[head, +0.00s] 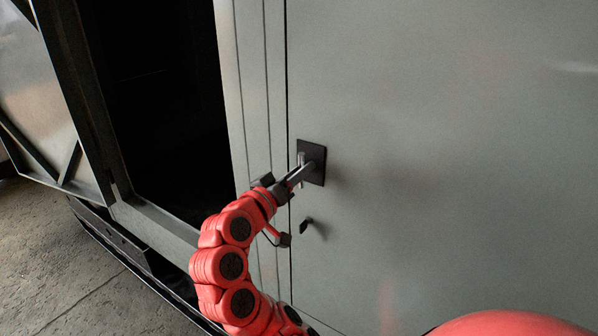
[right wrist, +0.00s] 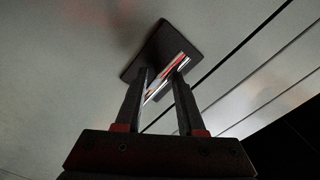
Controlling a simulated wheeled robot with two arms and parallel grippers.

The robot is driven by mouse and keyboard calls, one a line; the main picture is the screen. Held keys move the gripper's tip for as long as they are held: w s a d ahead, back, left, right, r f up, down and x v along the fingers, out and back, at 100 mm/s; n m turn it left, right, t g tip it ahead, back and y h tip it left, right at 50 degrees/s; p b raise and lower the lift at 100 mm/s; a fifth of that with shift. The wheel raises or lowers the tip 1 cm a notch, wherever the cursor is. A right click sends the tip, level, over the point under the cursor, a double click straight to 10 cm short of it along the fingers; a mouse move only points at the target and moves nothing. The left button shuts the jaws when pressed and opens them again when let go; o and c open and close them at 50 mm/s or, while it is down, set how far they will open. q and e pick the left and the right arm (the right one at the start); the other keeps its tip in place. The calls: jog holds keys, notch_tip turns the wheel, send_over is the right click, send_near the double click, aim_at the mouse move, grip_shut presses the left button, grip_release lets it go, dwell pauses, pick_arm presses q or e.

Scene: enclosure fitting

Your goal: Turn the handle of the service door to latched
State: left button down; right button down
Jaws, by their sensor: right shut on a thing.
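The service door (head: 440,130) is a large grey panel filling the right of the head view. Near its left edge is a dark square plate (head: 317,152) bearing a slim metal handle (head: 301,158), which stands roughly upright in that view. My right gripper (head: 300,174) is shut on the handle. In the right wrist view the fingers (right wrist: 161,76) are on either side of the shiny handle (right wrist: 166,76), in front of the dark plate (right wrist: 142,54). The fingers hide part of the handle. My left gripper is not in view.
A small dark fitting (head: 306,226) sticks out of the door below the handle. To the left is an open, dark compartment (head: 155,90) with a frame and an open panel (head: 35,85). Bare concrete floor (head: 60,260) lies at the lower left.

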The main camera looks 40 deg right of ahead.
jog(key=c, duration=0.8)
grip_release()
jog(key=b+v, duration=0.5)
jog(key=v, duration=1.2)
jog(key=shift+s+a, duration=0.1)
jog(key=shift+a, duration=0.1)
